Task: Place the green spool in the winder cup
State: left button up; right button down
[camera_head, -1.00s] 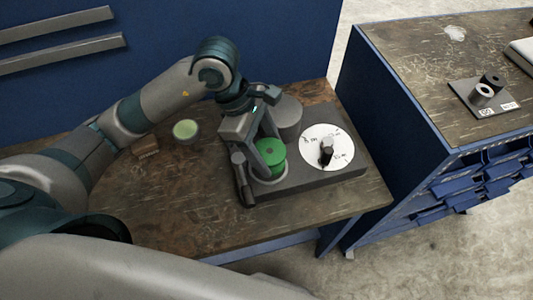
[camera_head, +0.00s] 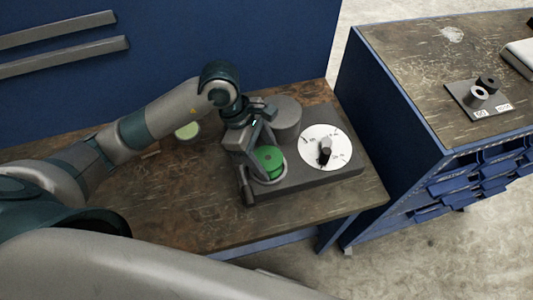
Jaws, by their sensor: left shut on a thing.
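The green spool (camera_head: 268,160) is upright at the winder cup (camera_head: 284,178), a light-rimmed round holder at the left end of the dark grey winder base (camera_head: 325,176). Its lower part seems to sit inside the rim, but the gripper hides part of this. My left gripper (camera_head: 262,158) reaches down from above and is shut on the spool. The winder also carries a white dial (camera_head: 338,139) with a black knob (camera_head: 325,151). My right gripper is not in view.
A grey cylinder (camera_head: 285,117) stands at the back of the winder. A pale green disc (camera_head: 187,131) lies behind my left arm on the brown table (camera_head: 195,205). The table front is clear.

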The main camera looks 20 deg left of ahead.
pick_arm(q)
jog(key=shift+f+b, duration=0.25)
jog(key=shift+b, duration=0.05)
jog(key=o, duration=1.1)
jog(key=shift+c, duration=0.2)
jog(key=shift+r, duration=0.15)
jog(key=shift+r+p, duration=0.1)
jog(key=shift+p, duration=0.2)
jog(key=shift+a+r, duration=0.1)
jog(key=shift+r, duration=0.05)
jog(key=b+v, duration=0.4)
jog(key=v, duration=0.7)
jog(key=shift+r, duration=0.3)
